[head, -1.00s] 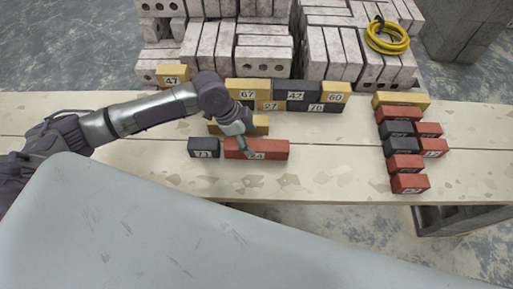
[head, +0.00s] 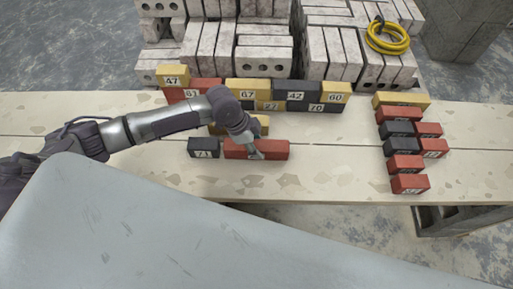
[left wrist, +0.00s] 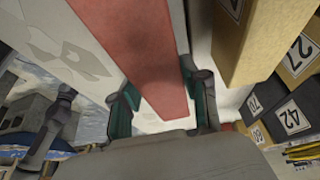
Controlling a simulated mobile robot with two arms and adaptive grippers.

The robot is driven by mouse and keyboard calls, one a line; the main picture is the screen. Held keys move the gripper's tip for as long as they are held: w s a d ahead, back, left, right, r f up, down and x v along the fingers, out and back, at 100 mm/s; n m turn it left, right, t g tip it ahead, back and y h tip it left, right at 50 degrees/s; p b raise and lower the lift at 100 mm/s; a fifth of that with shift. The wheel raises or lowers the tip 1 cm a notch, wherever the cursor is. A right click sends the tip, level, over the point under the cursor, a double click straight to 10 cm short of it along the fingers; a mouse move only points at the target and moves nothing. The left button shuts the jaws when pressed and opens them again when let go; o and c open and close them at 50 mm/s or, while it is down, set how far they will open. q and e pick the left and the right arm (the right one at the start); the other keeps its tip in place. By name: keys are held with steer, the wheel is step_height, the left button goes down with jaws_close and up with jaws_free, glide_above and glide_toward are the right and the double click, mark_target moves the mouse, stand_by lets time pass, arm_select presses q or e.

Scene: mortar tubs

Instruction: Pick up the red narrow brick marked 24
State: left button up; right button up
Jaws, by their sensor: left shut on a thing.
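The long narrow red brick (head: 276,149) lies on the pale wooden table in the head view, just right of a dark brick marked 71 (head: 203,148). My left gripper (head: 256,153) reaches down over the middle of the red brick and is shut on it, hiding its number label. In the left wrist view the red brick (left wrist: 140,50) runs between the two green-padded fingers. The brick still appears to rest on the table. My right gripper is not in view.
A yellow brick (head: 262,122) lies close behind the red brick. Further back stands a low wall of numbered bricks (head: 296,88). Red, dark and yellow bricks (head: 405,162) are laid out at the right. The table between is clear.

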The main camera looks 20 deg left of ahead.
arm_select(q)
jaws_close()
steer(key=shift+w+r, duration=0.1)
